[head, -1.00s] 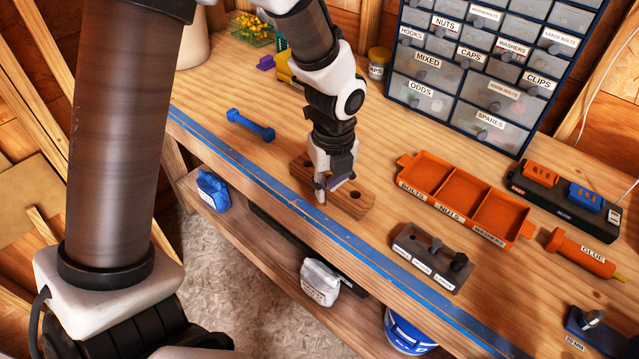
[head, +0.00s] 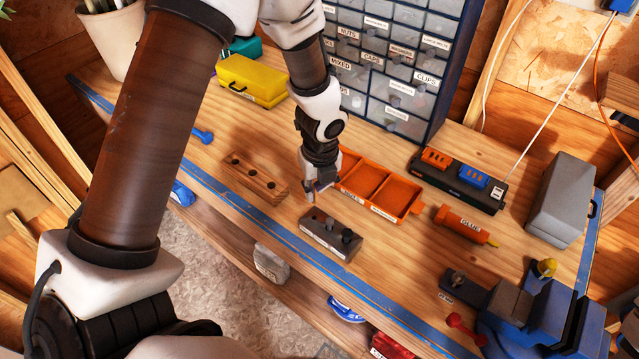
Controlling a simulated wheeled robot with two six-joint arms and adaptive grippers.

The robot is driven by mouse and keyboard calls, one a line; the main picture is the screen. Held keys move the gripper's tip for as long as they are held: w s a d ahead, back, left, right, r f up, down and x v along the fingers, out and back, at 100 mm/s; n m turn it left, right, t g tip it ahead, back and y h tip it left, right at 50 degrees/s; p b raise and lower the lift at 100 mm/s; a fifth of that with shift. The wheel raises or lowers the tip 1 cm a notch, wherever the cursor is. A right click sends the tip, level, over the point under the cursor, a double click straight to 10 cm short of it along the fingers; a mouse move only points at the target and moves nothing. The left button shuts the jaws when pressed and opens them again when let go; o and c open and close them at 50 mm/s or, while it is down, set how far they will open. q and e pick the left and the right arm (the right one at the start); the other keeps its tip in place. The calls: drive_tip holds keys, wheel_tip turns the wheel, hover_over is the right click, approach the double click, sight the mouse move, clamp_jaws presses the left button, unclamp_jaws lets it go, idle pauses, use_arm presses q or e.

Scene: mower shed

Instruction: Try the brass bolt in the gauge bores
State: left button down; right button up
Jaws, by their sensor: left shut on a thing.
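My left gripper (head: 319,192) is shut on the brass bolt, of which I can make out almost nothing between the fingertips. It hangs above the bench, between the wooden block and the orange tray, just behind the grey block. The wooden block (head: 262,183) lies to its left, with three dark round bores in its top. The grey block (head: 322,239) stands in front of the gripper, with small labels along its front. Two dark upright pieces show on its right part, and its left part looks free. My right gripper is not in view.
The orange three-part tray (head: 415,210) is close right of the gripper. Drawer cabinet (head: 437,100), yellow case (head: 252,82) and black charger strip (head: 458,184) stand behind. Glue tube (head: 466,224), grey case (head: 563,203) and blue vise (head: 548,318) are at right. Blue tape (head: 262,231) marks the front edge.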

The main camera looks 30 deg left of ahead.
use_arm(q)
wheel_tip(320, 180, down, 5)
drive_tip(key=b, duration=0.2)
drive_tip(key=shift+r+b, duration=0.2)
drive_tip(key=shift+b, duration=0.1)
drive_tip(key=shift+f, duration=0.5)
drive_tip(key=shift+r, duration=0.1)
idle(0.3)
drive_tip(key=shift+f, duration=0.45)
